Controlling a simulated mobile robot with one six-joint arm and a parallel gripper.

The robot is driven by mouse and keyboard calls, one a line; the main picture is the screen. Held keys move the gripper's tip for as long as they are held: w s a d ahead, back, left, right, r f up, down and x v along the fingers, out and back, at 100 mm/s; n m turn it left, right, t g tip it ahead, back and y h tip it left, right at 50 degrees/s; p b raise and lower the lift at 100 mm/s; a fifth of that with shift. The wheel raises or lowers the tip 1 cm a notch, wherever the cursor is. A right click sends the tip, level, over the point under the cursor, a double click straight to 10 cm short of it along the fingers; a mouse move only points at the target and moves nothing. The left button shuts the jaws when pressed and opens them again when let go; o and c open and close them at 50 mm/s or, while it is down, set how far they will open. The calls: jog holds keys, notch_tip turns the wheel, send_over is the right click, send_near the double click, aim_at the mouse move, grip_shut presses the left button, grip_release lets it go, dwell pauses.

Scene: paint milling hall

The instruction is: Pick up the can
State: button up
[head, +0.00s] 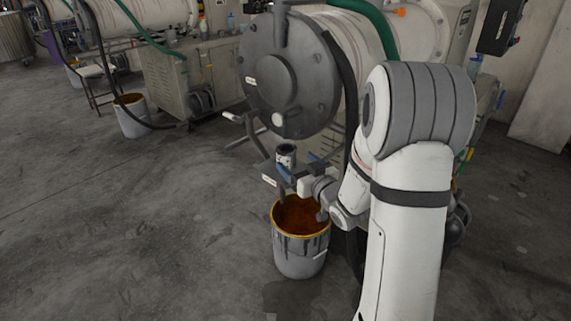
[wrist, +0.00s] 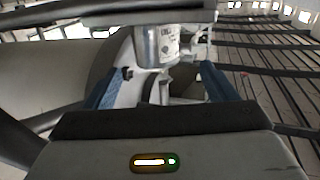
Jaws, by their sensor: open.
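The can (head: 287,155) is small, with a dark top and a pale label. It looks upright at the front of the mill, by a dark bracket; what bears it is hard to make out. In the wrist view the can (wrist: 156,42) is silvery, with print on its side, and its upper end is cut off by a dark bar. My gripper (head: 300,164) is open beside the can, its blue fingers apart. In the wrist view my gripper (wrist: 160,80) has a finger to each side, with the can ahead between them; I cannot tell whether they touch it.
A bucket (head: 300,258) of orange-brown paint stands on the floor below my gripper. The mill's round dark end cover (head: 290,75) is just above and behind the can. Another bucket (head: 131,118) and a stool (head: 97,85) stand at the left. The floor at front left is clear.

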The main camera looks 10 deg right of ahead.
aim_at(291, 154)
jog(key=x, duration=0.7)
jog(key=shift+w+d+f+p, duration=0.1)
jog(key=shift+w+d+p, duration=0.05)
jog(key=shift+w+p, duration=0.2)
jog(key=c, duration=1.2)
jog(key=shift+c, duration=0.2)
jog(key=shift+r, duration=0.25)
